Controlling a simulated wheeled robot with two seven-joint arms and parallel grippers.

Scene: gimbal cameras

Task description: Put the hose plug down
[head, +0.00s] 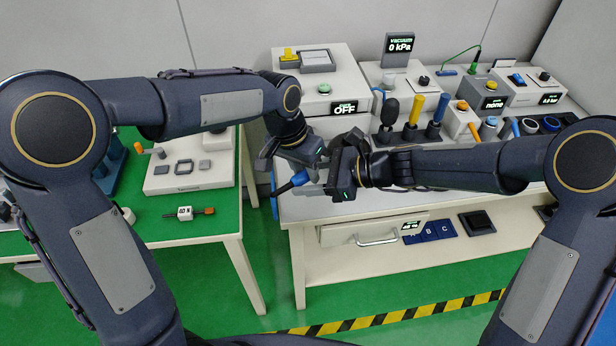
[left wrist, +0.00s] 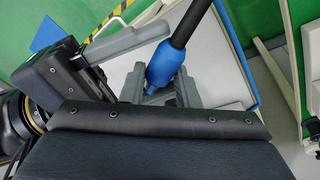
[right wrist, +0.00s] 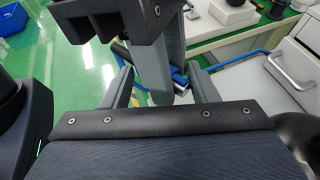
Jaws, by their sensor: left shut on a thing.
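The hose plug (head: 300,178) has a blue body with a black stem pointing down-left in the head view. It also shows in the left wrist view (left wrist: 160,65), with its black stem running to the top edge. My left gripper (head: 313,168) is shut on the plug's blue part, over the front left corner of the white bench (head: 310,208). My right gripper (head: 332,178) is close beside it on the right. In the right wrist view its two fingers (right wrist: 160,90) stand apart, with a grey left-gripper finger showing between or beyond them. A small blue patch shows there too.
Devices with black, orange and blue handles (head: 411,118) stand along the back of the white bench. A drawer (head: 372,235) is in its front. A green-topped table (head: 180,215) is at the left, across a narrow gap. The two grippers crowd each other.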

